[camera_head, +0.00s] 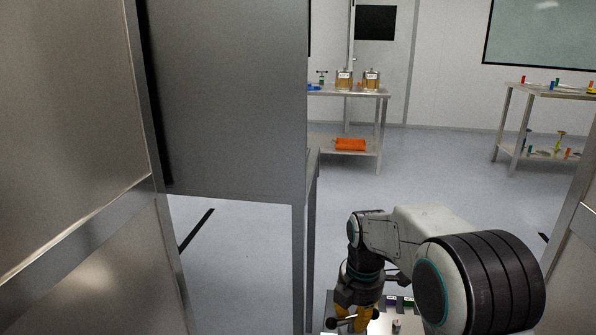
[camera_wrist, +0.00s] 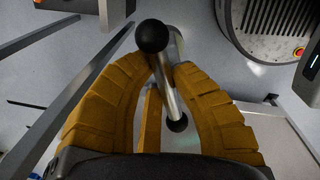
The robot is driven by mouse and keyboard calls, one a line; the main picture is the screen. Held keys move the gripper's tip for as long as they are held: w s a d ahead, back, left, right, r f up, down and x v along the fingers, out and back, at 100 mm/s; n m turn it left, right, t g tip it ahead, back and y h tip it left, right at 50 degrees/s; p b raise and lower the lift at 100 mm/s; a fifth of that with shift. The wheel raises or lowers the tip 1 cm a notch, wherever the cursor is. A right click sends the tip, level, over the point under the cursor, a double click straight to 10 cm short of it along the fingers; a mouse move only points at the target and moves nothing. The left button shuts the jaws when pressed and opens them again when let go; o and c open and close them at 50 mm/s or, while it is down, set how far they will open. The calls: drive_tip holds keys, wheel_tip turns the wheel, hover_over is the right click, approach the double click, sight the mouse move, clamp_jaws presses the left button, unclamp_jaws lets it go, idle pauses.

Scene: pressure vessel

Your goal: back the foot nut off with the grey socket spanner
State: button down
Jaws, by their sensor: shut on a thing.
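My gripper (camera_wrist: 168,66) has yellow ribbed fingers closed around the grey socket spanner (camera_wrist: 166,85). The spanner shows as a bright metal bar with a black ball at each end, and a second grey cylinder shows beside the upper ball. In the head view, my gripper (camera_head: 354,318) points down at the bottom edge, and the spanner's black ball end (camera_head: 331,323) sticks out to its left. The socket's working end cannot be made out. The foot nut is not visible in either view.
Large steel panels (camera_head: 230,100) fill the left, with a steel leg (camera_head: 299,265) close to my arm. A bench (camera_head: 383,93) with jars stands at the back, with an orange item (camera_head: 350,144) on its lower shelf. Another bench (camera_head: 510,92) stands right. Floor between them is clear.

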wheel_tip(320, 180, up, 27)
drive_tip(key=p, duration=2.5)
drive_tip(key=shift+f, duration=0.2)
